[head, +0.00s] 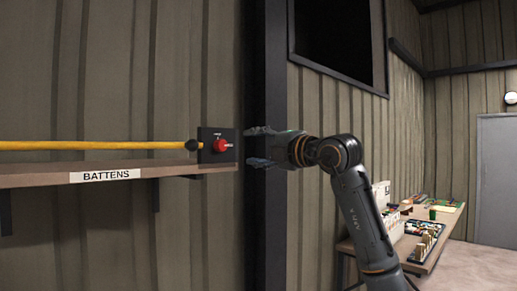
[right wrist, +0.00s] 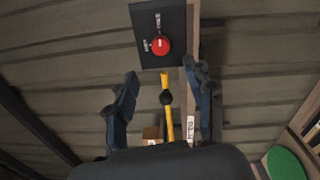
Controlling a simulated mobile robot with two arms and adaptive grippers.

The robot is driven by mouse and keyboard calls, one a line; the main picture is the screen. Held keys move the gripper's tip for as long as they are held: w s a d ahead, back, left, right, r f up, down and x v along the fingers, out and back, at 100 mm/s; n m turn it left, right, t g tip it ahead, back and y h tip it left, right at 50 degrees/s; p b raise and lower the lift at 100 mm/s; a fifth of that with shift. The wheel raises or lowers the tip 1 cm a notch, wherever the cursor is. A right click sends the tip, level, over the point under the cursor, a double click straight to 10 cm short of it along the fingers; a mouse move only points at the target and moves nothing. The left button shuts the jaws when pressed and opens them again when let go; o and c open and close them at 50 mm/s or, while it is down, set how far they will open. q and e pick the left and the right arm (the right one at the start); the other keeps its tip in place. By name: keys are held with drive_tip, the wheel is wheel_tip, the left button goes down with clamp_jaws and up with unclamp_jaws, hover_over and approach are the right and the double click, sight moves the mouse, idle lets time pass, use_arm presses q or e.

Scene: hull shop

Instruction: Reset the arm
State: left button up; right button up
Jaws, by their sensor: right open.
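My right arm (head: 362,205) reaches up and to the left in the head view. My right gripper (head: 256,147) is open and empty, with its fingers pointing left at a black panel (head: 207,133) with a red knob (head: 222,145). A small gap shows between the fingertips and the knob. In the right wrist view the spread fingertips (right wrist: 162,74) lie below the red knob (right wrist: 161,45) and its black panel (right wrist: 147,20), with nothing between them held. My left gripper is not in view.
A dark post (head: 267,220) stands behind my gripper. A cluttered workbench (head: 425,262) is at right, before a grey door (head: 496,180).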

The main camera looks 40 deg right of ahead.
drive_tip(key=shift+s, duration=0.55)
